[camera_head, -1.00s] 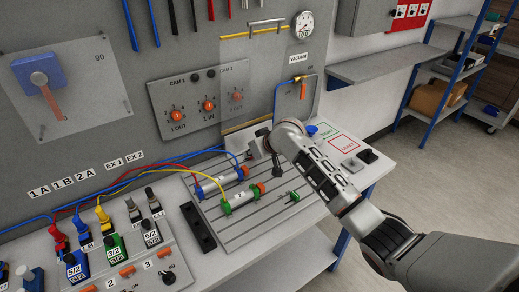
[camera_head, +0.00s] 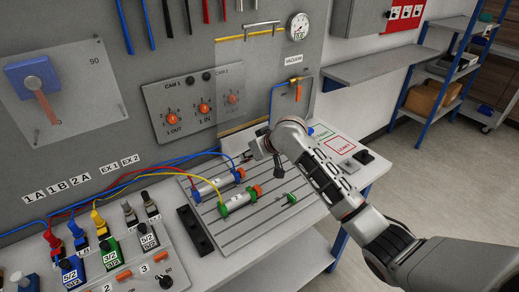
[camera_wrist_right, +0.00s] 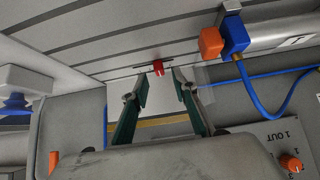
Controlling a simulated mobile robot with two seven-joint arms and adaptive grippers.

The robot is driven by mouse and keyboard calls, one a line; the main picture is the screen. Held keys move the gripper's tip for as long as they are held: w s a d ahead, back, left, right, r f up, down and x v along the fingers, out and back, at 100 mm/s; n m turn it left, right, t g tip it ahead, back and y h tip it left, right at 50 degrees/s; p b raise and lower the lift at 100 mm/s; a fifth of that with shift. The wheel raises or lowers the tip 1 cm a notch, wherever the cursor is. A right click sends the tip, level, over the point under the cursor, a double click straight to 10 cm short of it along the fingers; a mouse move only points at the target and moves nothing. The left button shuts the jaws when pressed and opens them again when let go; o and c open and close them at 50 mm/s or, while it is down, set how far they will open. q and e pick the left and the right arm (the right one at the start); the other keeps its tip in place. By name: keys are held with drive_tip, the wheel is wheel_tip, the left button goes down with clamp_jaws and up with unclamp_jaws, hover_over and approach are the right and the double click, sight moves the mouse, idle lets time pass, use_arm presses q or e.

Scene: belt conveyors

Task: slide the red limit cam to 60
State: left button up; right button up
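The red limit cam (camera_wrist_right: 158,68) is a small red block at a dark slot in the grey grooved plate (camera_wrist_right: 100,58) in the right wrist view. My right gripper (camera_wrist_right: 161,90) is open, its two green fingers pointing toward the cam from either side, with a gap between. The cam appears just beyond the fingertips, in line with the gap; I cannot tell whether they touch it. In the head view my right arm reaches over the plate's back right, and the red cam cannot be made out there. No scale numbers are readable beside the cam. My left gripper is out of view.
Two cylinders, one with blue ends (camera_head: 215,184) and one with green ends (camera_head: 237,203), lie left of my gripper. A small green part (camera_head: 291,198) sits on the plate at right. Hoses run to a valve panel (camera_head: 136,272). An upright board (camera_head: 110,165) stands behind.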

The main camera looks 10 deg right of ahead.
drive_tip(key=v, duration=0.9)
